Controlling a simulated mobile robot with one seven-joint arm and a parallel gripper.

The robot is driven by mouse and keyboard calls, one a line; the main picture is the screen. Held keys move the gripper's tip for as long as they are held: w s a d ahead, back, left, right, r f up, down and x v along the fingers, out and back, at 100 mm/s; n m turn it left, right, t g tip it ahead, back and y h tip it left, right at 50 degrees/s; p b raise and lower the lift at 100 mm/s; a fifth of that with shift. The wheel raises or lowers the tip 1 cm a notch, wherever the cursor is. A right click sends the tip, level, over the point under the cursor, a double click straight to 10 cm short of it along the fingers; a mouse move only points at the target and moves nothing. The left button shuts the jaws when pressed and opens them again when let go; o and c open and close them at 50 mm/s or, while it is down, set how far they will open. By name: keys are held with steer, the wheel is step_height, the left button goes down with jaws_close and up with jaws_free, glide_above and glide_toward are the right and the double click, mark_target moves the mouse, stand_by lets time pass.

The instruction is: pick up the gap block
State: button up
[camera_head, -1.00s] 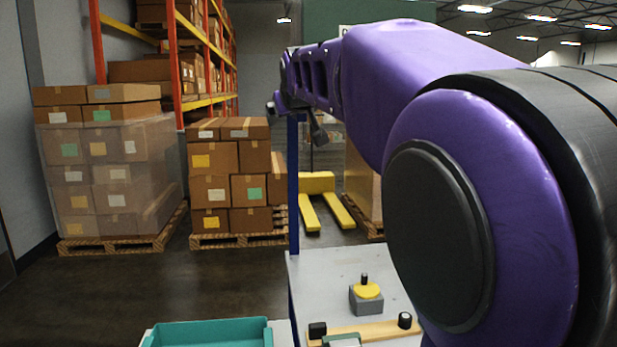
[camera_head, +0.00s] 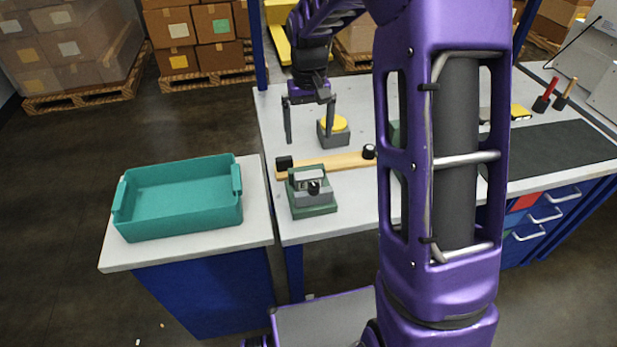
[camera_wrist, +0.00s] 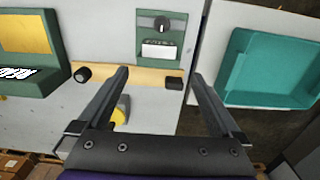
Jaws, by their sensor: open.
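No block is labelled, so I cannot tell for sure which is the gap block. A grey block with a round yellow top (camera_head: 333,133) stands on the bench behind the wooden bar. In the wrist view its yellow part (camera_wrist: 121,112) shows behind the left finger, partly hidden. A green holder (camera_head: 312,209) with a grey, black-knobbed piece (camera_head: 313,187) stands in front of the bar; it also shows in the wrist view (camera_wrist: 161,31). My gripper (camera_head: 309,138) is open and empty, pointing down above the bench beside the yellow-topped block. It also shows in the wrist view (camera_wrist: 160,74).
The wooden bar (camera_head: 335,163) with black ends lies across the bench (camera_head: 345,215). A teal bin (camera_head: 180,203) stands on the side table at left. A green device with a yellow panel (camera_wrist: 24,31) shows in the wrist view. My arm hides the bench's middle in the head view.

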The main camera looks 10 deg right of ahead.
mark_target(309, 174)
step_height(309, 174, down, 11)
steer(key=shift+r+b, duration=0.15)
steer(key=shift+b, duration=0.15)
steer(key=f, duration=0.5)
steer(key=shift+w, duration=0.25)
steer(key=shift+r, duration=0.1)
steer(key=c, duration=1.1)
steer(key=shift+c, duration=0.5)
steer(key=shift+r, duration=0.15)
